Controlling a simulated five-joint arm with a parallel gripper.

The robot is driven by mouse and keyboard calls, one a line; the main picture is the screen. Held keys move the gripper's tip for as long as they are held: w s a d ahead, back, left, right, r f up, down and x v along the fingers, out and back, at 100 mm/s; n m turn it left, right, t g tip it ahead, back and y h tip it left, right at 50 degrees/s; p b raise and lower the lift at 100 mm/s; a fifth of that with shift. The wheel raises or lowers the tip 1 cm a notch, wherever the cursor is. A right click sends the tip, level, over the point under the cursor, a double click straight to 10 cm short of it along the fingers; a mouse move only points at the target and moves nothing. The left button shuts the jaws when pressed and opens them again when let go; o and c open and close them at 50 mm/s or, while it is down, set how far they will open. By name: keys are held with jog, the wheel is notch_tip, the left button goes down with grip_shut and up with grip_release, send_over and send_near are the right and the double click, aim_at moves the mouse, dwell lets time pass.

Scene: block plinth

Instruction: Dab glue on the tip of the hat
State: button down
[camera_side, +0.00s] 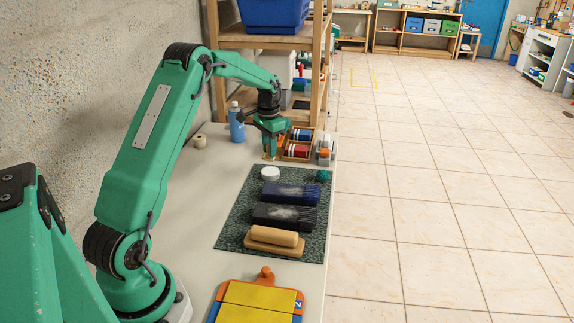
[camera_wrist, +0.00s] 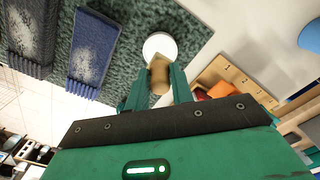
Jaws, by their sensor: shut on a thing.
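My gripper (camera_wrist: 155,88) is shut on a small tan, wood-coloured piece (camera_wrist: 158,74), which sits between the two green fingers. What the piece is, I cannot tell. In the side view my gripper (camera_side: 271,153) hangs low near the far end of the mat, beside a wooden box. A white round pot or disc (camera_side: 270,173) sits on the mat's far left corner; it also shows in the wrist view (camera_wrist: 160,44), just beyond the held piece. I cannot make out a hat or any glue for certain.
The dark green mat (camera_side: 232,222) holds a blue brush-like block (camera_side: 291,193), a black one (camera_side: 285,216), a tan block (camera_side: 272,238) and a teal ball (camera_side: 323,176). A wooden box (camera_side: 297,154) with red and blue items and a blue bottle (camera_side: 236,122) stand behind.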

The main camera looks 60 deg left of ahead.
aim_at(270, 159)
jog(key=shift+f, duration=1.75)
jog(key=shift+f, duration=0.55)
dwell(0.7)
jog(key=shift+r, duration=0.15)
jog(key=shift+r, duration=3.4)
jog(key=shift+d, duration=0.1)
jog(key=shift+d+r, duration=0.15)
jog(key=shift+d, duration=0.15)
jog(key=s+d+r, duration=0.3)
jog(key=d, duration=0.6)
jog(key=s+d+r, duration=0.2)
jog(key=d, duration=0.8)
jog(key=s+d+r, duration=0.3)
jog(key=d, duration=0.6)
jog(key=a+f, duration=0.3)
jog(key=a, duration=0.6)
jog(key=a+f, duration=0.3)
jog(key=a, duration=0.6)
jog(key=shift+w+a, duration=0.35)
